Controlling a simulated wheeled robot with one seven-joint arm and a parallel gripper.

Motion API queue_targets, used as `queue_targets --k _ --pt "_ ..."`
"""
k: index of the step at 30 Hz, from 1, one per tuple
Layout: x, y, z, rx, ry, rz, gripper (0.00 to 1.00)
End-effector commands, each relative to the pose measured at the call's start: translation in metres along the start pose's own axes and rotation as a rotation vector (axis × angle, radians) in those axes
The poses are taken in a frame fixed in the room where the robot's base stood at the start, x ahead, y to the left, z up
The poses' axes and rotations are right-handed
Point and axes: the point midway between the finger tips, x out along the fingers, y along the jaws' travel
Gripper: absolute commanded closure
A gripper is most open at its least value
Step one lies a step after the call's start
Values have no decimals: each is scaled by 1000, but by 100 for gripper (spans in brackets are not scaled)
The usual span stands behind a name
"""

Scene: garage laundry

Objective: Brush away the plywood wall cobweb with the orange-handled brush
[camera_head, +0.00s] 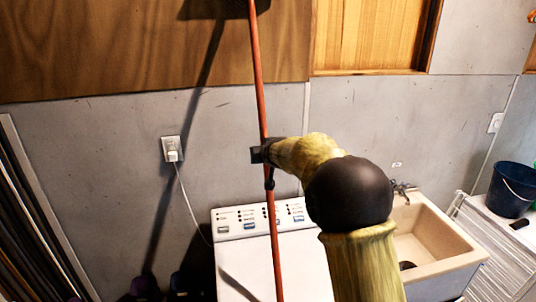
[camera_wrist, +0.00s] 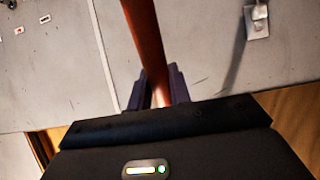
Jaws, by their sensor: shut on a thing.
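My gripper (camera_head: 266,156) is shut on the long orange handle of the brush (camera_head: 258,88), in front of the grey wall. The handle stands nearly upright, leaning slightly left at its top. A dark part at its upper end is cut off by the top edge of the head view. In the wrist view the handle (camera_wrist: 146,35) runs up from between the dark fingers (camera_wrist: 159,88). The brown plywood wall (camera_head: 110,50) fills the upper left of the head view, with the brush's shadow across it. I cannot make out a cobweb in either view.
A white washing machine (camera_head: 243,262) stands below the handle, with a beige sink (camera_head: 440,238) to its right. A blue bucket (camera_head: 510,190) is at the far right. A plugged-in outlet (camera_head: 171,148) with a hanging cord is on the grey wall.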

Motion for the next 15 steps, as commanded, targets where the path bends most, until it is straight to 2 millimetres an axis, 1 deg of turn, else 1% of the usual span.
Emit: queue_targets --k 8,15 --pt "-2 -1 0 -2 4 -1 100" --pt "-14 -4 7 -4 5 -5 100"
